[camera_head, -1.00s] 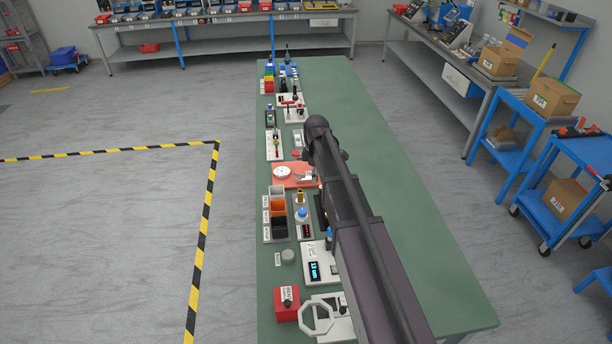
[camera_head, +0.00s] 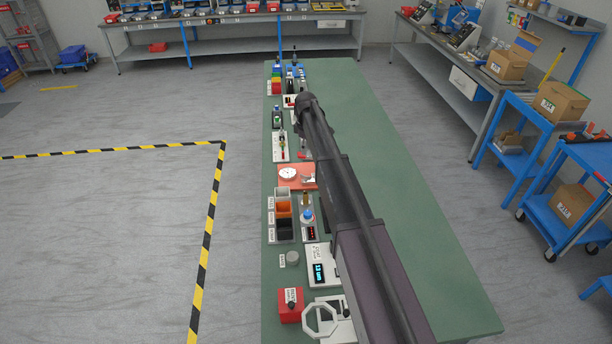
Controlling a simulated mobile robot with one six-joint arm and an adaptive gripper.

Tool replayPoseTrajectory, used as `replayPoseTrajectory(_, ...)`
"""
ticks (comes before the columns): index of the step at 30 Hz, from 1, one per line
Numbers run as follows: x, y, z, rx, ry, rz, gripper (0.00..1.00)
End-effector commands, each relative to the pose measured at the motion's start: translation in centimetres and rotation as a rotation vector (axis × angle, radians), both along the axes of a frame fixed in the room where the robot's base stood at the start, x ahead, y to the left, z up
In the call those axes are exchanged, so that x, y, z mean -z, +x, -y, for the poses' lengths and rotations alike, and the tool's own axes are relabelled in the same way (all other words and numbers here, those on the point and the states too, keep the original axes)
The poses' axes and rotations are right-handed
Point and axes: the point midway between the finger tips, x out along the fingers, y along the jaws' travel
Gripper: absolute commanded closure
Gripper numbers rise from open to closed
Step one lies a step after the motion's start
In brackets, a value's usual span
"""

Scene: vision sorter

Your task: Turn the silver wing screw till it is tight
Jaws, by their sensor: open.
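I cannot make out the silver wing screw; it is either too small to tell or hidden behind my arm. An orange-red plate (camera_head: 284,183) with a white round dial (camera_head: 288,173) lies on the green bench, and a small silver part (camera_head: 308,179) sits at its right side. I cannot tell whether that part is a wing screw. My dark arm reaches up the bench from the lower right, and its far end is above the fixtures beyond the plate. My gripper does not show; the arm hides that spot.
The green bench (camera_head: 400,220) is clear on its right. Along its left edge stand open bins (camera_head: 284,228), a box with a blue display (camera_head: 322,272), a red box (camera_head: 290,306), a white octagonal ring (camera_head: 319,320) and a white fixture (camera_head: 280,148).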

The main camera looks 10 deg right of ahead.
Motion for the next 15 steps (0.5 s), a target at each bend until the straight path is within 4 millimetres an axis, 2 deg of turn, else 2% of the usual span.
replayPoseTrajectory(8,0.9,0.0,0.0,0.0,0.0,0.0,0.57)
replayPoseTrajectory(15,2.6,0.0,0.0,0.0,0.0,0.0,0.57)
